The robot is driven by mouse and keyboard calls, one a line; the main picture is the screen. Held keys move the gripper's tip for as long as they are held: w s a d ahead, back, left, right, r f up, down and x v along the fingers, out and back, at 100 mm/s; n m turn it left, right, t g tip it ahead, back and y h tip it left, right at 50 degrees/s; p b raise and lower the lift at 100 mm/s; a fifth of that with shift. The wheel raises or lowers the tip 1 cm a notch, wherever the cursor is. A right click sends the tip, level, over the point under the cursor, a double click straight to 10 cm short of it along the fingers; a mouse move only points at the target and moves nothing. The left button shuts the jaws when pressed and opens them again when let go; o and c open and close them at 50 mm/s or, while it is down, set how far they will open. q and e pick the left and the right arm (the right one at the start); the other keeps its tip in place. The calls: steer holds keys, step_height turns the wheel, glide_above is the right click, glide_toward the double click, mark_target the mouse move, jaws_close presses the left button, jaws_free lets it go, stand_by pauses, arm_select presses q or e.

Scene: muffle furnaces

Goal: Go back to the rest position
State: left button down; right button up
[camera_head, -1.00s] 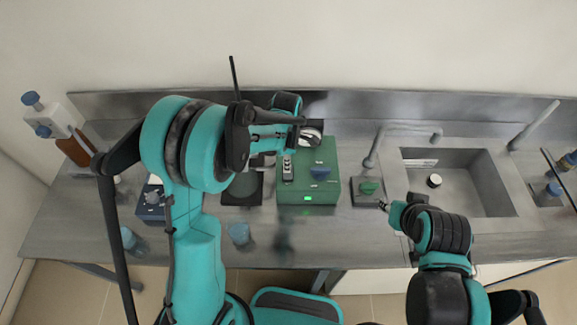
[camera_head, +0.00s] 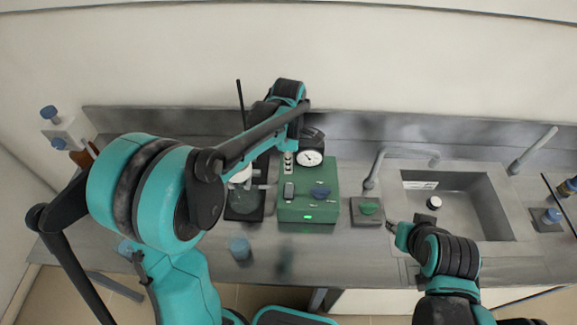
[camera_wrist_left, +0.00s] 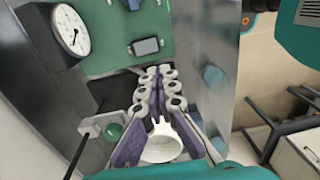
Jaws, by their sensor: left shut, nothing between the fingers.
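A round dial gauge (camera_head: 310,158) stands by the green box. A dark stand base (camera_head: 243,206) is left of the box. A blue beaker (camera_head: 240,248) stands near the front edge. A sink (camera_head: 470,215) and tap (camera_head: 373,170) are at the right. The wall is behind.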

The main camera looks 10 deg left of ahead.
arm_select(q)
steer(key=shift+d, duration=0.15)
steer(key=s+a+f+m+t+b, duration=0.2)
steer(key=s+f+m+t+b, duration=0.2)
steer(key=s+m+b, duration=0.3)
steer(key=s+a+f+m+t+b, duration=0.3)
steer(key=s+f+m+b, duration=0.2)
steer(key=m, duration=0.8)
steer(key=s+b, duration=0.3)
steer(key=shift+s+f+t+b, duration=0.25)
steer(key=shift+f+t+b, duration=0.1)
steer(key=shift+f+t, duration=0.05)
